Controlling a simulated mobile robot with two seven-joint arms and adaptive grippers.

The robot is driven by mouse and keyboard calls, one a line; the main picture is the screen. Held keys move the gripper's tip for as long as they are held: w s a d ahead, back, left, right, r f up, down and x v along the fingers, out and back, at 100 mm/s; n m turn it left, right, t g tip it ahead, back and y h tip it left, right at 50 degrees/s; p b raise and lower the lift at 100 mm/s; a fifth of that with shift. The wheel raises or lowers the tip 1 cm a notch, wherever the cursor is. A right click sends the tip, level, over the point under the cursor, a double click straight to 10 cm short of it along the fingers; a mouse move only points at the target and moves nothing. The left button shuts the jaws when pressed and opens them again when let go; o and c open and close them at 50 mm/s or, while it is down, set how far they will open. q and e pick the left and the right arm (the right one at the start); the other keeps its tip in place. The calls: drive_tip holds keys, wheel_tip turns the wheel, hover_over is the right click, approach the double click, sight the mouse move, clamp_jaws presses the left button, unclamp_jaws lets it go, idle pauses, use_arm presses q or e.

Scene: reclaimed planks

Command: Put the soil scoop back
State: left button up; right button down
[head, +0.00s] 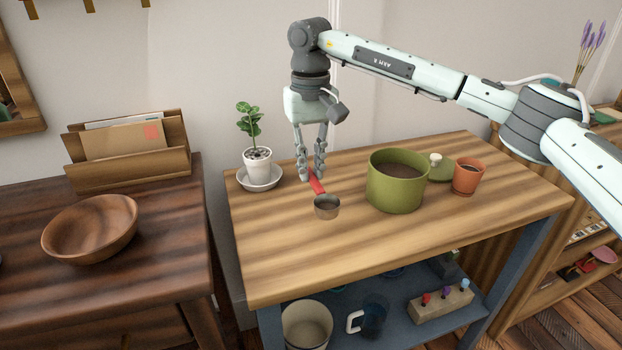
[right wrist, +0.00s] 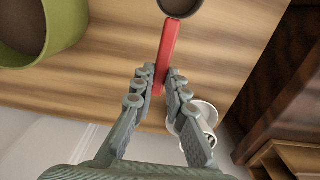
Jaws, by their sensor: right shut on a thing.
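The soil scoop has a red handle (head: 317,185) and a round grey metal bowl (head: 327,207). My right gripper (head: 311,175) points down over the wooden bench, shut on the handle near its end. In the right wrist view the handle (right wrist: 168,48) runs up from between the fingertips (right wrist: 158,88) to the dark bowl (right wrist: 180,5), cut off by the top edge. I cannot tell whether the scoop touches the bench top. A green pot (head: 395,190) of dark soil stands just right of the scoop. My left gripper is out of view.
A potted plant on a white saucer (head: 260,186) stands left of my right gripper. The bench front (head: 330,255) is clear. A dark table with a wooden bowl (head: 90,230) is at left.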

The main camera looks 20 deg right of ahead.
sight(311, 174)
wheel_tip(311, 174, down, 3)
drive_tip(key=shift+r, duration=0.2)
drive_tip(key=shift+f, duration=0.35)
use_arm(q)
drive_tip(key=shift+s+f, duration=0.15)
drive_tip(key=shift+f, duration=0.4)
use_arm(e)
drive_tip(key=shift+f, duration=0.15)
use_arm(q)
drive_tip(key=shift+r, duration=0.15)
use_arm(e)
drive_tip(key=c, duration=1.6)
unclamp_jaws()
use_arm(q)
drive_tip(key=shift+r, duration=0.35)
use_arm(e)
drive_tip(key=shift+o, duration=0.3)
